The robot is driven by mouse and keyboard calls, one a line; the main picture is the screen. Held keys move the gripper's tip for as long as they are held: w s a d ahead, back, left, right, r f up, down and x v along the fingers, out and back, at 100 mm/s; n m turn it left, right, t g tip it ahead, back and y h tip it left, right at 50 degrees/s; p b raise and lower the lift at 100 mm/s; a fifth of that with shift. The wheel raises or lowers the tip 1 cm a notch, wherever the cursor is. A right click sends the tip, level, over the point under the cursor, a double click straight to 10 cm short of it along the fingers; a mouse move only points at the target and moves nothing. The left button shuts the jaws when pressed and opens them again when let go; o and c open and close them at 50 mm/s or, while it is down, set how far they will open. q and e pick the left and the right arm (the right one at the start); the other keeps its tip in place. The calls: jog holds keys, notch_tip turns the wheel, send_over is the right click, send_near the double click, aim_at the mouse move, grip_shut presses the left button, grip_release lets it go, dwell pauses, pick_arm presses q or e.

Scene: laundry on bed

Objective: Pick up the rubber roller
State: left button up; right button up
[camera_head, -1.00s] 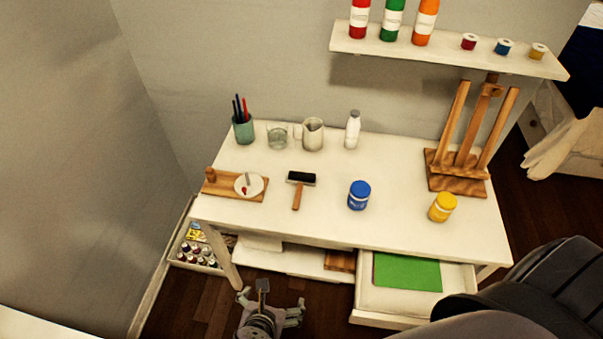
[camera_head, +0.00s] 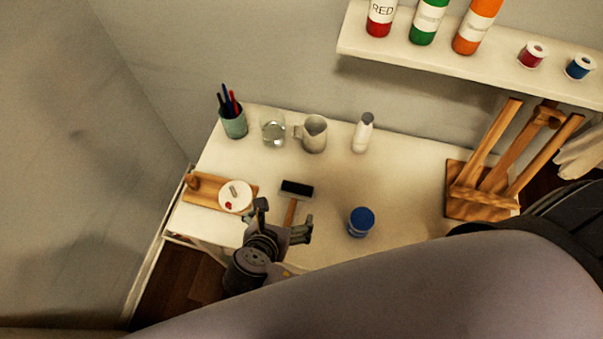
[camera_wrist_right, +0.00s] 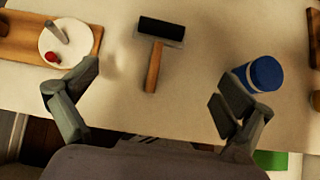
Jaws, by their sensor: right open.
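The rubber roller (camera_head: 297,190) lies on the white table, with a black roller head at the back and a wooden handle pointing toward the front edge. It also shows in the right wrist view (camera_wrist_right: 161,29), its handle (camera_wrist_right: 153,68) pointing down between my fingers. My right gripper (camera_head: 284,221) is open and empty, near the handle end at the table's front edge. In the right wrist view the fingers (camera_wrist_right: 156,88) are spread wide, one to each side of the handle and apart from it. My left gripper does not show.
A blue jar (camera_head: 361,222) stands right of the roller. A wooden board with a white dish (camera_head: 236,196) lies to the left. A pen cup (camera_head: 233,122), glass (camera_head: 274,131), pitcher (camera_head: 314,134) and white bottle (camera_head: 362,133) stand behind. A wooden easel (camera_head: 480,190) is at the right.

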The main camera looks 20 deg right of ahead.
send_near(296, 192)
jog(key=shift+p+x, duration=0.4)
jog(key=shift+x, duration=1.5)
jog(key=shift+w+d+f, duration=0.15)
jog(key=shift+f, duration=0.15)
jog(key=x, duration=0.3)
jog(key=shift+w+d+p, duration=0.2)
jog(key=shift+p, duration=0.15)
jog(key=shift+w+d+f, duration=0.1)
jog(key=shift+w+f, duration=0.1)
jog(key=shift+f, duration=0.15)
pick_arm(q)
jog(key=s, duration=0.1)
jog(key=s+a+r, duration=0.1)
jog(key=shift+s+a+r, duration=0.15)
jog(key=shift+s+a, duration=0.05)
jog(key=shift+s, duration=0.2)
pick_arm(e)
jog(key=shift+c, duration=0.5)
